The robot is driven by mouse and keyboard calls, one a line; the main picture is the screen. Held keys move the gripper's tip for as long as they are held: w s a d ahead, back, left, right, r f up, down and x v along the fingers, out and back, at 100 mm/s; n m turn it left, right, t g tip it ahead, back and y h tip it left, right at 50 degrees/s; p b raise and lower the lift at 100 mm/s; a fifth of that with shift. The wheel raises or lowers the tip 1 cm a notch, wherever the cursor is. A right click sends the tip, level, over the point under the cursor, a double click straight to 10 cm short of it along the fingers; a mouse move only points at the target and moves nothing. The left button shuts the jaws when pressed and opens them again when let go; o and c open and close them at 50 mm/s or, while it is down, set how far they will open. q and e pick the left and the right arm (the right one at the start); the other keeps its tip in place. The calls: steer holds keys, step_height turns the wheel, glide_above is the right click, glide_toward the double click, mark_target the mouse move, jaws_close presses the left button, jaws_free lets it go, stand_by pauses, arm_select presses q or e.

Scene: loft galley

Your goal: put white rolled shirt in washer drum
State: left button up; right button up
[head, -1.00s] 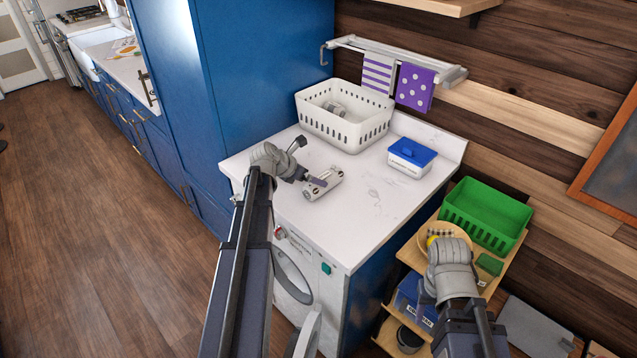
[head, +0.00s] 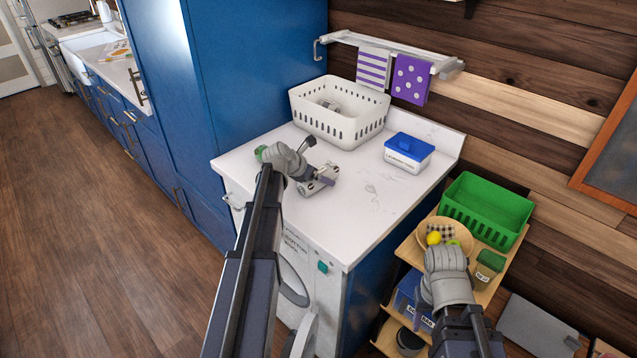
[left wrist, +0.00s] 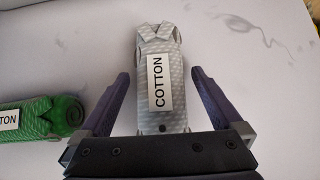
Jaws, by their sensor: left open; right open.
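The white rolled shirt (head: 317,186) lies on the white counter over the washer. In the left wrist view the shirt (left wrist: 160,80) bears a COTTON label and lies between the two fingers of my left gripper (left wrist: 161,76), with gaps on both sides. My left gripper (head: 318,163) is open, low over the counter. My right gripper (head: 440,285) is over the shelf unit at the right, away from the shirt; its fingers are mostly hidden. The washer front (head: 325,285) is below the counter. My left arm covers part of its round door (head: 292,284), and the drum inside is not visible.
A green rolled shirt (left wrist: 30,117) lies left of the white one. A white basket (head: 340,125) and a blue-lidded box (head: 407,155) stand farther back. A shelf unit at right holds a green crate (head: 485,215) and a bowl with a lemon (head: 434,238). The counter's front right is clear.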

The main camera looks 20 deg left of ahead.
mark_target(319, 172)
arm_select(q)
steer(key=shift+c, duration=0.2)
jaws_close()
stand_by(0.5)
steer(key=shift+r, duration=0.1)
step_height(319, 172, up, 10)
steer(key=p, duration=1)
